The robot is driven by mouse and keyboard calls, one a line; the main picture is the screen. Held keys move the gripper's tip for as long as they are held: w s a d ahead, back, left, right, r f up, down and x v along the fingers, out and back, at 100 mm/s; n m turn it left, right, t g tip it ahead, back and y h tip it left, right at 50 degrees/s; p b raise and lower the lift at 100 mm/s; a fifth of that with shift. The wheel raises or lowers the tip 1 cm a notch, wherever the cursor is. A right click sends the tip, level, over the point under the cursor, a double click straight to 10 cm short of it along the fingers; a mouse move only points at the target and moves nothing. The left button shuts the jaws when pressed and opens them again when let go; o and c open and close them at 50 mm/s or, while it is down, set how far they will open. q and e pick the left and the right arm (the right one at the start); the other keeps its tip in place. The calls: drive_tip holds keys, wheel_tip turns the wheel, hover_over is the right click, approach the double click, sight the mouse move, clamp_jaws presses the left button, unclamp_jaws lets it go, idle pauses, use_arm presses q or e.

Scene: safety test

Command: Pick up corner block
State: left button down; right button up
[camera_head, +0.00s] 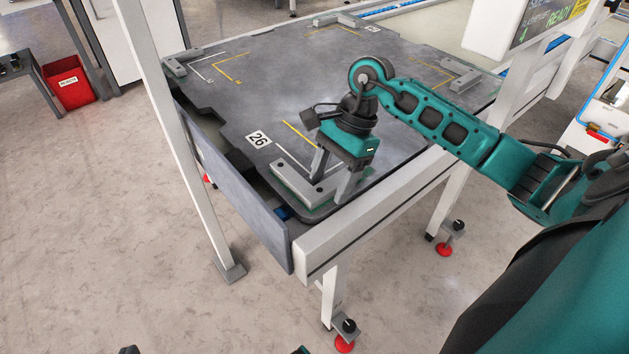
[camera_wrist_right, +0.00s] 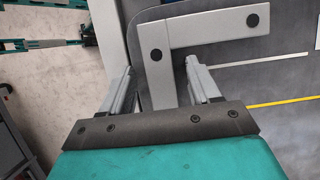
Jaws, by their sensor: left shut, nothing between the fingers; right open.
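The corner block (camera_head: 290,184) is a grey L-shaped piece with dark round holes, lying at the near corner of the dark table plate (camera_head: 235,85). The right wrist view shows the block (camera_wrist_right: 205,36) from above. My right gripper (camera_head: 331,190) is open over the block, pointing down. In the right wrist view, my right gripper's fingers (camera_wrist_right: 159,68) stand on either side of one leg of the block. A gap shows beside the right finger; contact at the left finger cannot be told. My left gripper is not identifiable in either view.
Similar corner blocks (camera_head: 457,78) sit at the plate's other corners. A label reading 26 (camera_head: 258,139) and white and yellow lines lie beside the near block. A white post (camera_head: 165,110) rises at the table's left side. A red bin (camera_head: 68,82) stands far left.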

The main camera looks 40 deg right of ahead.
drive_tip(key=shift+c, duration=0.4)
clamp_jaws()
